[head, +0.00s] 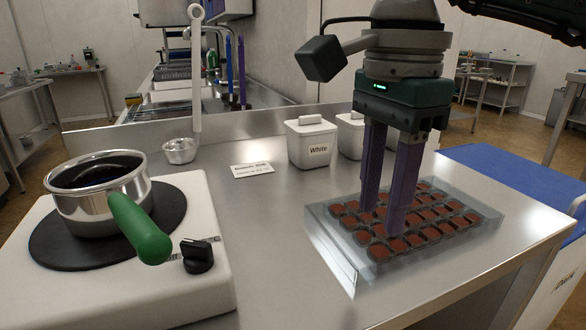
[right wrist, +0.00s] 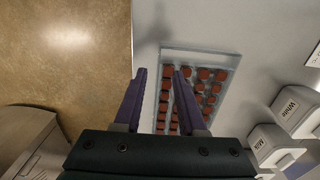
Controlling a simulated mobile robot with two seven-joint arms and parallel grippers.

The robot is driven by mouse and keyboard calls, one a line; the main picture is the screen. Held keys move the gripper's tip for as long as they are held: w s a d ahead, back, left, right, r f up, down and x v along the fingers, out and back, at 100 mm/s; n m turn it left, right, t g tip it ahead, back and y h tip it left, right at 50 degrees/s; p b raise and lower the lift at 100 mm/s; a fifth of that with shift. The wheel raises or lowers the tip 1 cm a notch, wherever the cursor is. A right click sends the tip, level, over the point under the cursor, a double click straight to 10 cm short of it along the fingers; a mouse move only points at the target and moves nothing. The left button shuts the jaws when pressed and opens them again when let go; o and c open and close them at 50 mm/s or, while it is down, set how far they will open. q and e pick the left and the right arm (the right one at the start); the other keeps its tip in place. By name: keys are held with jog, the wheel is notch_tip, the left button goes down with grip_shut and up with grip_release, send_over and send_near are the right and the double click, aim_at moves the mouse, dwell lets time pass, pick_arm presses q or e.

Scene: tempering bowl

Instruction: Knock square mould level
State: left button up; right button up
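The square mould (head: 330,243) is a clear tray with rows of square cavities filled with brown chocolate, lying on the steel counter near its right end. It also shows in the right wrist view (right wrist: 200,52). My right gripper (head: 380,222) points down over the mould, its two purple fingers spread apart with nothing seen between them. In the right wrist view the fingertips (right wrist: 160,70) stand apart over the mould's edge area. I cannot tell whether the fingertips touch the mould. My left gripper is not in view.
A steel pot (head: 95,205) with a green handle (head: 140,230) stands on a white hot plate (head: 190,285) at left. A small metal bowl (head: 180,151), a label card (head: 252,170) and a white tub (head: 311,145) stand behind. Counter between hot plate and mould is clear.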

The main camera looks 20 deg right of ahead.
aim_at(371, 267)
notch_tip(371, 267, down, 8)
jog(key=shift+s+f, duration=0.1)
jog(key=shift+f, duration=0.05)
dwell(0.3)
jog(key=shift+a, duration=0.1)
grip_shut()
dwell(0.8)
dwell(0.5)
